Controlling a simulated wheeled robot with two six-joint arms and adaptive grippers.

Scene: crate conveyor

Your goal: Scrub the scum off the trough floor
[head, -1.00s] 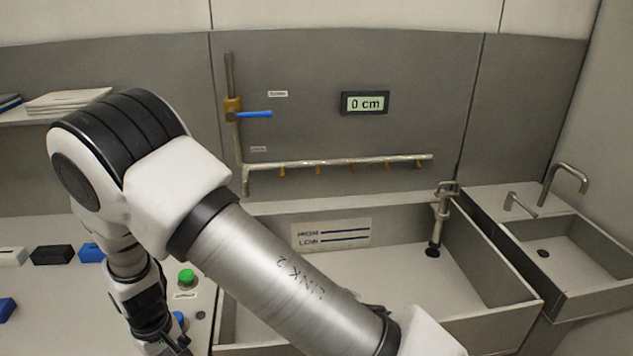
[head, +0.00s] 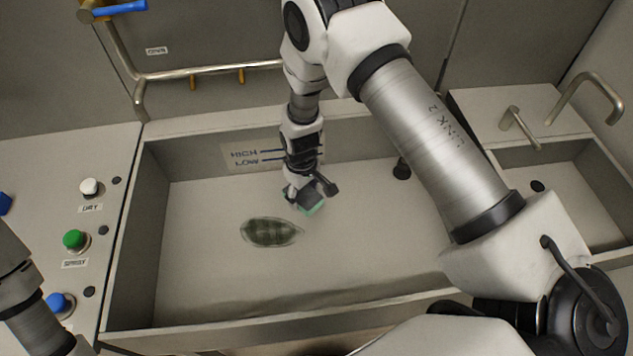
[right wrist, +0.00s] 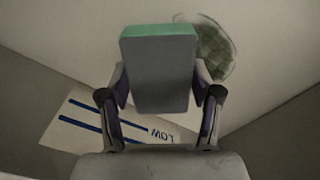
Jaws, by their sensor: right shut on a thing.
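The scum is a dark green, mottled oval patch (head: 270,232) on the pale trough floor (head: 215,285), left of centre. My right gripper (head: 303,190) is shut on a grey scrubber block with a green face (head: 313,203). The scrubber is to the right of the scum and a little behind it, tilted, apparently just above the floor. In the right wrist view the scrubber (right wrist: 160,70) sits between both fingers, and the scum (right wrist: 217,50) shows partly behind its right edge. Of my left arm only a link shows at the lower left; its gripper is out of view.
Trough walls (head: 133,235) surround the floor. A pipe with nozzles (head: 210,71) runs along the back, and a dark-footed standpipe (head: 402,170) stands at the back right. White (head: 90,187), green (head: 74,239) and blue (head: 57,303) buttons are on the left. A second sink (head: 560,190) is right.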

